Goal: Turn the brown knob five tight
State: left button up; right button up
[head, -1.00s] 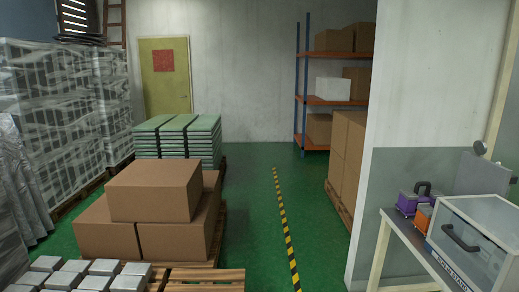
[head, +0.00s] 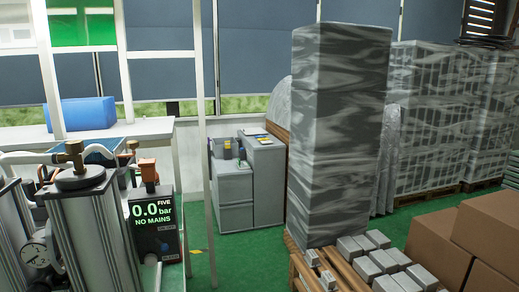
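Metal columns (head: 95,235) with grey caps stand at the lower left in the head view. A brown, brass-like knob (head: 75,150) sits on top of the front column. The frame does not show whether it is tight or which number it bears. Beside that column, a black display box (head: 155,222) reads "FIVE", "0.0 bar" and "NO MAINS". An orange fitting (head: 147,167) stands above the box. A round gauge (head: 35,256) is at the column's lower left. Neither of my grippers is in view.
A wrapped pallet stack (head: 335,130) and a wooden pallet with grey blocks (head: 385,262) stand to the right. Cardboard boxes (head: 490,235) are at the far right. Grey cabinets (head: 250,180) stand behind. Green floor (head: 240,265) is clear between columns and pallet.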

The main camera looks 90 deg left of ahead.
aim_at(132, 145)
jog(key=u, duration=3.9)
